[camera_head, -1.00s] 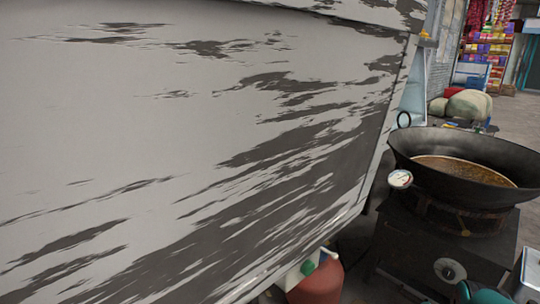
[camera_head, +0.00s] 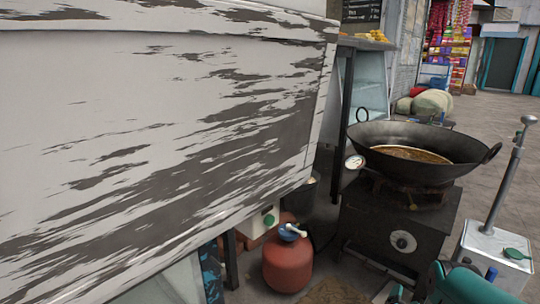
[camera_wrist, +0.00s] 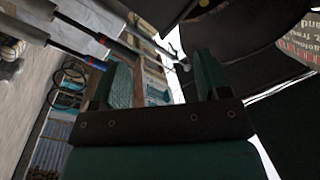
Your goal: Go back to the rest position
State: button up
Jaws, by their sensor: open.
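My gripper (camera_wrist: 165,78) shows in the wrist view as two teal fingers standing apart on a dark bar, with nothing held between them. Teal parts of my arm show at the lower right of the head view; the gripper cannot be made out there. A large black wok (camera_head: 365,136) with brown liquid (camera_head: 412,154) sits on a dark stove (camera_head: 375,225) at the right of the head view. A round dial gauge (camera_head: 355,162) is by the wok's left side. My gripper's distance from the wok cannot be told.
A worn white panel (camera_head: 120,100) fills the left of the head view. A red gas cylinder (camera_head: 288,265) stands below its edge. A white box (camera_head: 490,250) with a tall metal rod is at the right. Open paving (camera_head: 500,115) lies behind the wok.

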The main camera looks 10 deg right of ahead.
jog(key=w+a+r+n+t+y, duration=0.1)
jog(key=w+a+r+n+y, duration=0.45)
jog(key=w+r, duration=0.3)
jog(key=w+a+r+n+t+y, duration=0.1)
jog(key=w+a+r+n+y, duration=0.5)
jog(key=r, duration=0.3)
jog(key=a+r+n+g+y, duration=0.2)
jog(key=a+r+g+y, duration=0.15)
jog(key=a+r, duration=0.25)
jog(key=s+a+r+n+g+h+p, duration=0.1)
jog(key=s+a+r+n+g, duration=0.15)
jog(key=s+r+g, duration=0.85)
jog(key=s+a+r+n+t+h+p, duration=0.1)
jog(key=s+a+r+t, duration=0.2)
jog(key=s, duration=1.6)
jog(key=s+a+r+n+g+y+p, duration=0.1)
jog(key=s+a+r+n+p, duration=0.1)
jog(key=r+p, duration=0.8)
jog(key=s+a+r+n+g+y+p, duration=0.1)
jog(key=s+a+r+p, duration=0.4)
jog(key=r+p, duration=0.6)
jog(key=s+a+r+n+g+y+p, duration=0.2)
jog(key=a+r+p, duration=0.4)
jog(key=r+p, duration=0.5)
notch_tip(320, 180, up, 10)
jog(key=shift+s+a+f+n+y, duration=0.1)
jog(key=shift+s+a+n+y, duration=0.25)
jog(key=shift+s+n, duration=0.45)
